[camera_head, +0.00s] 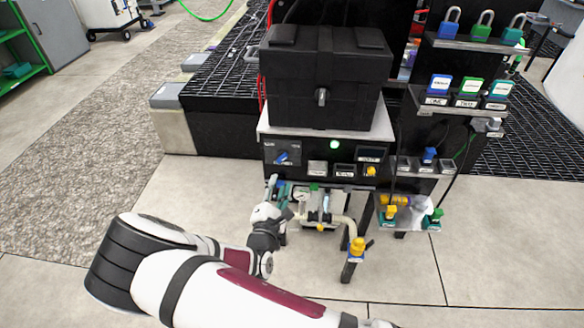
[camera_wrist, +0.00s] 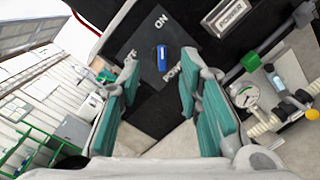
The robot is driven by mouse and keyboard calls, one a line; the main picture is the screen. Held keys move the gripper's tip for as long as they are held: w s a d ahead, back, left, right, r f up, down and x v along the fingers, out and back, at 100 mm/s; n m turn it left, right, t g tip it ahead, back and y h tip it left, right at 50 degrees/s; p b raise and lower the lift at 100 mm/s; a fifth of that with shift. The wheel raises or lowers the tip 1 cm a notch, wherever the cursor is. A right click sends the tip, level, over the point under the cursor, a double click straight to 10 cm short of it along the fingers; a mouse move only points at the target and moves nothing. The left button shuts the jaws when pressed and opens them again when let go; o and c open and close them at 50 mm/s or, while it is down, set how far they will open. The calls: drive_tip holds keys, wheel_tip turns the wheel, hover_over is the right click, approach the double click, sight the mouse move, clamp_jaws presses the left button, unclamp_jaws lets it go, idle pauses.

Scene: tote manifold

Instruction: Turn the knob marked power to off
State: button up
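The power knob is a blue handle (camera_head: 281,158) on a dark square plate at the left of the black panel under the big black box. In the wrist view the blue knob (camera_wrist: 162,59) stands ahead, between the finger lines and beyond the fingertips. A POWER nameplate (camera_wrist: 229,14) is beside the plate. My gripper (camera_wrist: 160,72) is open and empty, its teal pads apart, not visibly touching the knob. In the head view my gripper (camera_head: 275,187) is below the knob.
A green lamp (camera_head: 334,145) and a yellow knob (camera_head: 370,171) are on the same panel. Pipes with a gauge (camera_wrist: 243,94) lie below it, close to my right finger in the wrist view. Padlocks and tags fill shelves at right. Floor at left is clear.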

sight(281, 161)
drive_tip(key=w+f, duration=0.1)
drive_tip(key=w, duration=0.3)
drive_tip(key=w+n+y+b, duration=0.1)
drive_tip(key=w, duration=0.3)
drive_tip(key=w+f+y+b, duration=0.1)
drive_tip(key=w, duration=0.3)
drive_tip(key=shift+w+a+f+n, duration=0.25)
drive_tip(key=shift+f+n, duration=0.1)
drive_tip(key=shift+n, duration=0.05)
drive_tip(key=shift+c, duration=0.6)
clamp_jaws()
